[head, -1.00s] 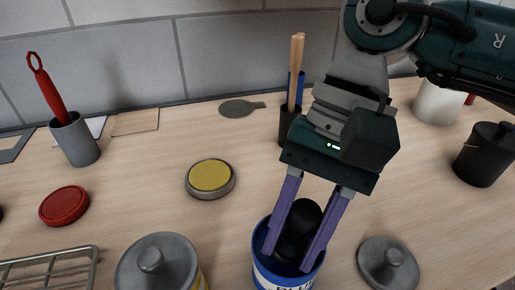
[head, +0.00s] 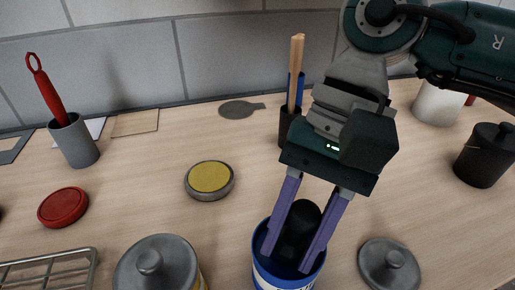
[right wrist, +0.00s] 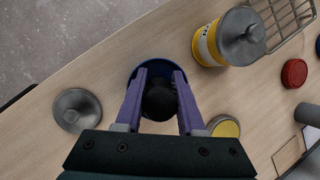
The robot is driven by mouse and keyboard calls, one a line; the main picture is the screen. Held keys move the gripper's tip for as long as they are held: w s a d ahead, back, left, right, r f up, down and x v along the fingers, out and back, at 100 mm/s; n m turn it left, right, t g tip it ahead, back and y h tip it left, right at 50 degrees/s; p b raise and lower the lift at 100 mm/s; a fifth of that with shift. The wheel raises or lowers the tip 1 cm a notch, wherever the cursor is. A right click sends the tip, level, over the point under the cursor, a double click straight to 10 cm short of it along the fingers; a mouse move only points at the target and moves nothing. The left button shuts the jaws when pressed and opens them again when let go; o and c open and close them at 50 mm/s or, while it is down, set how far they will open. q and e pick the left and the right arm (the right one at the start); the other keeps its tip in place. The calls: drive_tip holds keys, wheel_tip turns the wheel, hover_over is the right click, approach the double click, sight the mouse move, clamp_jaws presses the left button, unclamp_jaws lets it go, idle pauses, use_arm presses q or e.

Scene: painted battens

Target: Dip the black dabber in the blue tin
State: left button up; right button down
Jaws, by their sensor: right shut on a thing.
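The blue tin (head: 262,262) stands open at the front centre of the bench, and its blue rim also shows in the right wrist view (right wrist: 134,72). The black dabber (head: 301,222) is upright, with its lower part inside the tin's mouth. My right gripper (head: 289,255) is shut on the dabber, one purple finger on each side, with the fingertips inside the rim. The dabber's round black top shows between the fingers in the right wrist view (right wrist: 159,102). Its lower end and the paint level are hidden. My left gripper is not in view.
A yellow tin with a grey lid (head: 150,262) stands left of the blue tin. A loose grey lid (head: 389,264) lies to its right. A yellow-topped round tin (head: 210,178), a red disc (head: 63,206) and a wire rack (head: 50,268) lie left. A black pot (head: 485,155) stands right.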

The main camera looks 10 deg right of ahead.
sight(299, 223)
drive_tip(key=shift+s+d+f, duration=0.1)
drive_tip(key=shift+d+f, duration=0.05)
drive_tip(key=shift+f, duration=0.15)
drive_tip(key=shift+r+p, duration=1.3)
drive_tip(key=shift+r, duration=1.15)
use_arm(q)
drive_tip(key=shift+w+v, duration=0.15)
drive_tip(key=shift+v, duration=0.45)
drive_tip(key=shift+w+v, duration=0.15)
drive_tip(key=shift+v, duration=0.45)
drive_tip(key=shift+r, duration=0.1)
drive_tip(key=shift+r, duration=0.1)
use_arm(e)
drive_tip(key=shift+r, duration=0.15)
drive_tip(key=shift+r+p, duration=1.4)
drive_tip(key=shift+r, duration=1)
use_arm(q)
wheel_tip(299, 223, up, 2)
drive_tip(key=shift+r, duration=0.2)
